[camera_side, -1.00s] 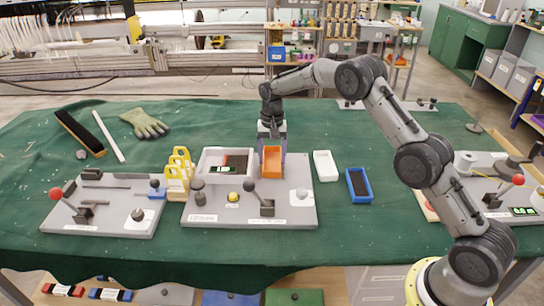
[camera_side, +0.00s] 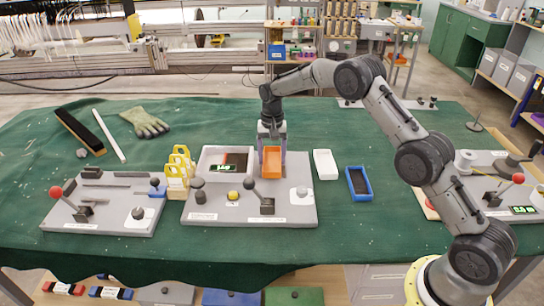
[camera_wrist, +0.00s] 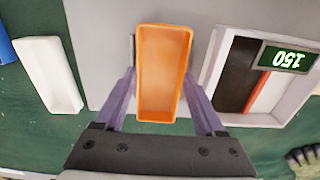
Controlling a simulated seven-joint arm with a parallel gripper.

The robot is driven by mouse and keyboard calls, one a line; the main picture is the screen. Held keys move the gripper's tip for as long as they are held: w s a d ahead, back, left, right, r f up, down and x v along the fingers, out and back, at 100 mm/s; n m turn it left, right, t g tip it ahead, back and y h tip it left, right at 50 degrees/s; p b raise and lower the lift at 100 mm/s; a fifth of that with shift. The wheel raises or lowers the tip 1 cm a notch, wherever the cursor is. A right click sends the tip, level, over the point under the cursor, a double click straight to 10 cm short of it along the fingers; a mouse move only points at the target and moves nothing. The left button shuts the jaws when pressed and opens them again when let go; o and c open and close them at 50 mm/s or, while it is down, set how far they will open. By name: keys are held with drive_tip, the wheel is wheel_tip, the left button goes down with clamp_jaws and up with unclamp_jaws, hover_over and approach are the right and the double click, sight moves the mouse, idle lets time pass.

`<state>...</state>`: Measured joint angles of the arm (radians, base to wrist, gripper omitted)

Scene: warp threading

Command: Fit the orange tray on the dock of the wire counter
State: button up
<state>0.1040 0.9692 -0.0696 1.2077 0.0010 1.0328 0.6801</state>
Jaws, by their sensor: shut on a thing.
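The orange tray (camera_side: 271,162) is at the right part of the grey wire counter (camera_side: 230,212), beside the counter's display window. My gripper (camera_side: 271,146) is above it, pointing down. In the wrist view the tray (camera_wrist: 162,75) lies between the two purple fingers of my gripper (camera_wrist: 162,105), which are shut on its sides. The tray looks empty and level. Its underside is hidden, so I cannot tell whether it rests on the dock or hangs just above it.
A white tray (camera_side: 325,164) and a blue tray (camera_side: 359,183) stand right of the counter. Yellow holders (camera_side: 178,175) and another grey board with a red-knobbed lever (camera_side: 105,215) are at the left. A glove (camera_side: 145,123) lies behind. Green cloth between them is clear.

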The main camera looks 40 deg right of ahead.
drive_tip(key=shift+f, duration=0.6)
idle(1.5)
drive_tip(key=o, duration=1.4)
drive_tip(key=shift+c, duration=0.2)
drive_tip(key=shift+r, duration=0.1)
drive_tip(key=shift+r, duration=3.45)
